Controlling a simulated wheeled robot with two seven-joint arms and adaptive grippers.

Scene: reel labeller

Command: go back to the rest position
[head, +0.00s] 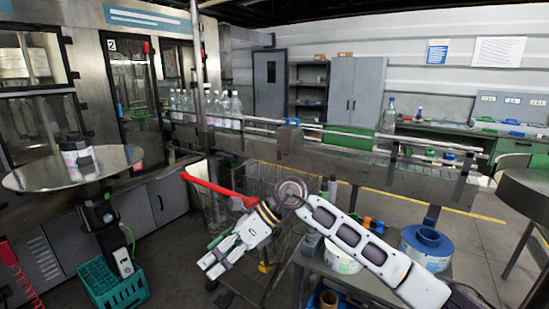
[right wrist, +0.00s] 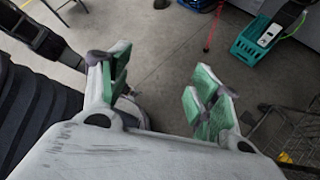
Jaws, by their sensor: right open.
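My right gripper (head: 215,262) hangs at the end of my white right arm, in the lower middle of the head view. It points down and to the left, in front of a wire cart. In the right wrist view the right gripper (right wrist: 160,88) shows its green-padded fingers spread apart, with only grey floor between and beyond them. It is empty and touches nothing that I can see. My left gripper is in neither view.
A wire cart (head: 262,180) with a red handle (head: 215,188) stands close behind the right gripper. A teal crate (head: 112,287) is on the floor at left, below a round steel table (head: 30,179). Bottles line the conveyor.

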